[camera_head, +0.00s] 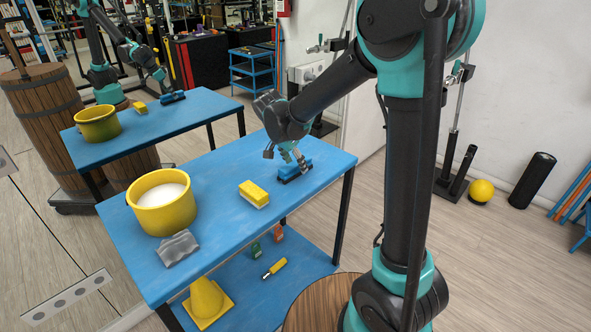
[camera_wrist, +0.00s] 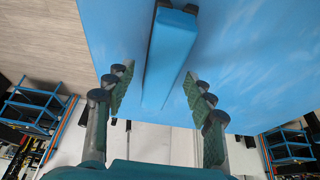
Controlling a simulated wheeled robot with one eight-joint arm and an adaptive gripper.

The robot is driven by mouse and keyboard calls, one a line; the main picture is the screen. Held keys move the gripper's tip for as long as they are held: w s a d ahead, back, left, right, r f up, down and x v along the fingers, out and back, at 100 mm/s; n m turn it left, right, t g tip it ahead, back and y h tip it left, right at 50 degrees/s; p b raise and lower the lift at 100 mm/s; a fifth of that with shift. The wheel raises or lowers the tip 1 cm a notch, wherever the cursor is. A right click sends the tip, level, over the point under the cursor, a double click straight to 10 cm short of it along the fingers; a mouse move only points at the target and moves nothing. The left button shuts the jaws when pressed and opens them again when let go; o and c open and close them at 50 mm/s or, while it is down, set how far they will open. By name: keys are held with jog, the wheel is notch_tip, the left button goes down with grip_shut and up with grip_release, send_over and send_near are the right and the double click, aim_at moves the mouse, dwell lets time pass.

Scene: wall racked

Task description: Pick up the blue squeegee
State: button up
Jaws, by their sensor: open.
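The blue squeegee (camera_head: 294,170) lies on the blue table top (camera_head: 222,171) near its right end. It has a blue body with a dark edge along its lower side. In the wrist view the squeegee (camera_wrist: 168,50) runs lengthwise from the top middle toward the centre, between the lines of the two fingers. My gripper (camera_head: 293,158) is right over the squeegee in the head view, with its fingers close to it. In the wrist view my gripper (camera_wrist: 158,100) is open, one finger on each side of the squeegee. I cannot tell whether the fingers touch it.
A yellow sponge (camera_head: 254,194), a yellow bucket (camera_head: 161,205) with white contents and a grey cloth (camera_head: 178,248) are on the table to the left. A lower shelf (camera_head: 243,300) holds a yellow cone (camera_head: 207,301) and small items. A mirror behind reflects the scene.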

jog(key=shift+w+d+f, duration=0.1)
jog(key=shift+f, duration=0.25)
jog(key=shift+c, duration=0.2)
jog(key=c, duration=1.2)
grip_shut()
